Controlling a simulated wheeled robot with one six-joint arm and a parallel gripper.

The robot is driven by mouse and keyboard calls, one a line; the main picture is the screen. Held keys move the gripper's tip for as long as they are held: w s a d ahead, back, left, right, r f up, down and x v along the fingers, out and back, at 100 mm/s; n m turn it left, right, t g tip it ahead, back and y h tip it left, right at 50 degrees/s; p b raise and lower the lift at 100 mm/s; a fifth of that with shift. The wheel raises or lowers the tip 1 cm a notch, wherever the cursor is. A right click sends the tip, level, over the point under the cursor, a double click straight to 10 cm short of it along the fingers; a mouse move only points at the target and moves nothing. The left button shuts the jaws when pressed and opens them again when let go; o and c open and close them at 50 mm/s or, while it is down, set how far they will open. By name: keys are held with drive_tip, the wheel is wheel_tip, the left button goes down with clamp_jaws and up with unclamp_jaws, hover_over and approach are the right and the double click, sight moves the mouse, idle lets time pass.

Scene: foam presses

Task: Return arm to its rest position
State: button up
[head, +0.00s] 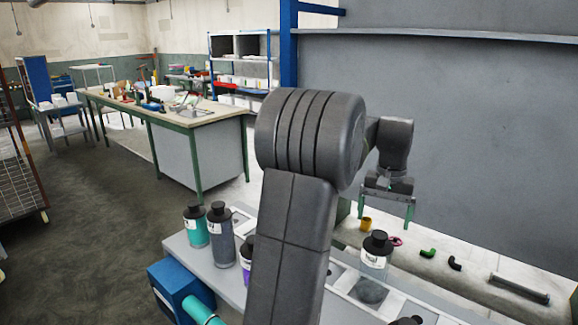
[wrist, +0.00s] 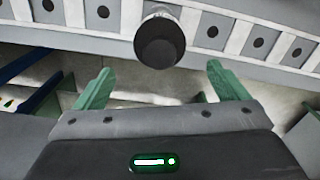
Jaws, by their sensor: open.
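My gripper (head: 387,208) shows right of centre in the head view, at the end of my arm, with its two green fingers pointing down and spread apart. Nothing is between the fingers. In the wrist view the green fingers (wrist: 160,88) are wide apart and empty. A black-capped bottle (wrist: 160,38) stands ahead of them, beyond the fingertips. In the head view a white-labelled bottle with a black cap (head: 375,252) stands below the gripper, apart from it. My arm hides part of the bench.
Teal (head: 195,227) and grey (head: 220,235) bottles stand on the grey bench left of my arm. A blue machine (head: 180,285) is at the front left. A large grey panel (head: 440,130) rises behind the gripper. Small parts, including a green one (head: 428,253), lie at right.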

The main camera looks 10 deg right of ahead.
sight(380, 233)
wheel_tip(380, 233, down, 10)
drive_tip(key=shift+p, duration=0.65)
drive_tip(key=shift+r+b, duration=0.4)
drive_tip(key=shift+r, duration=0.8)
